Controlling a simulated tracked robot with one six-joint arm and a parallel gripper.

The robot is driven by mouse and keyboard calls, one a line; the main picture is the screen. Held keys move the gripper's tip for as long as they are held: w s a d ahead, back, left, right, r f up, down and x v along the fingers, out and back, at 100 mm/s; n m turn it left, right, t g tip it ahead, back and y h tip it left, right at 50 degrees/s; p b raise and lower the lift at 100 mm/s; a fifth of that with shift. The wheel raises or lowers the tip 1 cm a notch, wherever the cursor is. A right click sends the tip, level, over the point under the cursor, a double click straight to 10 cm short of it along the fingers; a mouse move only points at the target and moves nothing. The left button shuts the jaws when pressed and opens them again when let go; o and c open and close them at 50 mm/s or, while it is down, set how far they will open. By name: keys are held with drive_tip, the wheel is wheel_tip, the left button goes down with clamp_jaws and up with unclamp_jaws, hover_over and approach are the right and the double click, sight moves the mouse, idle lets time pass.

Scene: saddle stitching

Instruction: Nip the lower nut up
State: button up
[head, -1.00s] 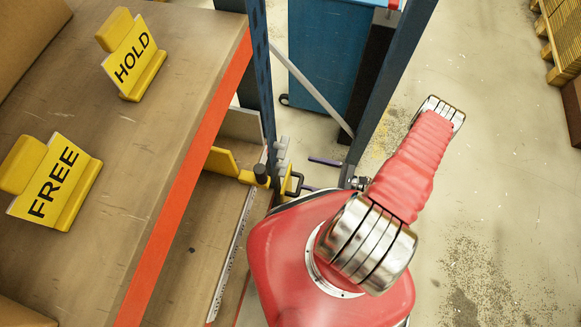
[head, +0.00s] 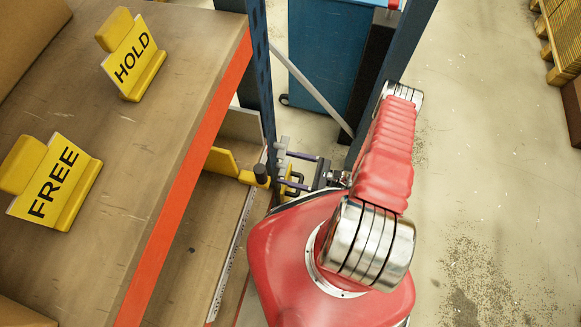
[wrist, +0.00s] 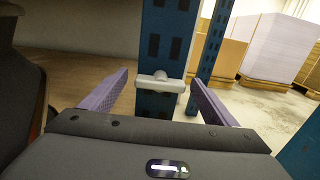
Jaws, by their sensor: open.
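A pale grey winged nut (wrist: 160,83) sits on the blue slotted upright (wrist: 158,45) in the wrist view. It lies between my two purple fingers, slightly ahead of their tips, with gaps on both sides. My gripper (wrist: 161,78) is open and holds nothing. In the head view my gripper (head: 297,170) faces the blue upright (head: 263,90) from the right. Grey fittings (head: 282,148) show there beside the upright, with a yellow piece just below. Only one nut is clear in the wrist view, so I cannot tell whether it is the lower one.
A shelf with an orange edge (head: 190,165) is left of the upright and carries yellow HOLD (head: 132,62) and FREE (head: 55,180) signs. A yellow bracket (head: 228,165) lies on the level below. A second blue upright (head: 398,60) stands close behind my arm. Open floor lies right.

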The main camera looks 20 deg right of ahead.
drive_tip(key=c, duration=1.1)
drive_tip(key=shift+o, duration=0.2)
